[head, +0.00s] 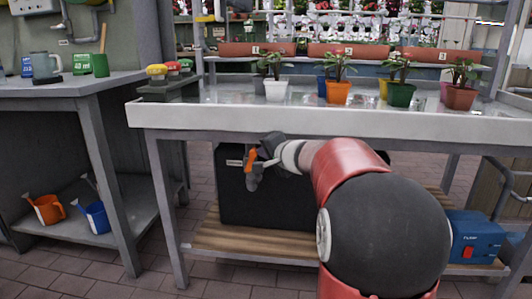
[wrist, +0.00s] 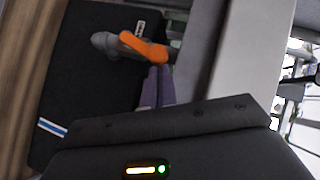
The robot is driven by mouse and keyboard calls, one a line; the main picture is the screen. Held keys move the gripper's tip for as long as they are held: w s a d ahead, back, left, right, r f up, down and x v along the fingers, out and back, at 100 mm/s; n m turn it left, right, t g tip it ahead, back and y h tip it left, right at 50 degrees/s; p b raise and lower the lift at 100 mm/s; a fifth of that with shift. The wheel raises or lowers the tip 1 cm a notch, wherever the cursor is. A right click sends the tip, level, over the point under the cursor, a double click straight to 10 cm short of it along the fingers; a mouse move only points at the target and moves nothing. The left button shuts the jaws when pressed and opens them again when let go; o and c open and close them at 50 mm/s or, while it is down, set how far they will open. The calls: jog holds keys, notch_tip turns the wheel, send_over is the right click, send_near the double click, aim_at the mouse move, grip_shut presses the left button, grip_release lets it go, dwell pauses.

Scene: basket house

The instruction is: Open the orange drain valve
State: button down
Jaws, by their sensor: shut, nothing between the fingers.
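The orange drain valve handle (head: 251,160) sits at the front of a black tank (head: 262,200) under the white tray table. In the wrist view the orange handle (wrist: 144,47) lies slanted over a grey valve body (wrist: 108,44) on the black tank (wrist: 75,75). My gripper (head: 264,163) is beside the handle, on its right in the head view. In the wrist view my gripper's fingers (wrist: 158,75) are shut and empty, their tips close to the handle's end. I cannot tell whether they touch it. My arm hides part of the tank in the head view.
The white tray table (head: 330,120) stands just above, with several potted plants on it. A blue box (head: 476,237) is on the wooden lower shelf (head: 225,236) at right. Orange (head: 47,208) and blue (head: 95,217) watering cans sit under the left bench.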

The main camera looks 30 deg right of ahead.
jog(key=a+p, duration=0.1)
jog(key=p, duration=0.1)
jog(key=w+a+r+n+g+h+p, duration=0.1)
jog(key=p, duration=0.1)
jog(key=w+n+g+p, duration=0.1)
jog(key=p, duration=0.2)
jog(key=shift+a+r+h, duration=0.3)
jog(key=shift+a, duration=0.1)
jog(key=shift+r, duration=0.1)
